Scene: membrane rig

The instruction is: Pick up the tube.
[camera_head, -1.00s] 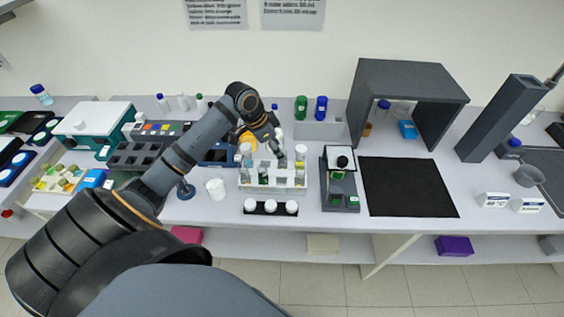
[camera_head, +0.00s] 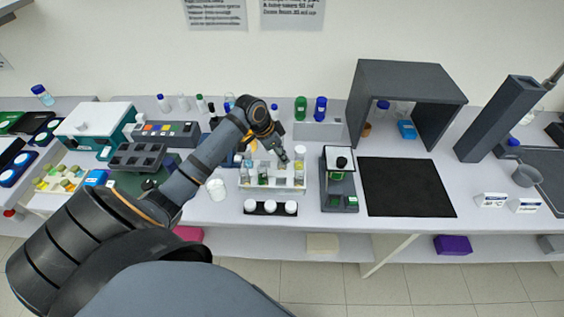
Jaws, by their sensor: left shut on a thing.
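A white tube rack (camera_head: 272,188) stands on the bench near the middle and holds several tubes with pale or coloured contents. My left gripper (camera_head: 283,158) points down over the right-centre part of the rack. It is shut on a tube at the rack's top; the jaws cover most of the tube, and I cannot tell whether it still sits in its hole. My right gripper is not in view.
A black strip with white caps (camera_head: 270,208) lies in front of the rack. A small grey device (camera_head: 339,180) stands close on its right, then a black mat (camera_head: 407,187). A white cup (camera_head: 216,189) stands at the left. Bottles (camera_head: 301,108) stand behind.

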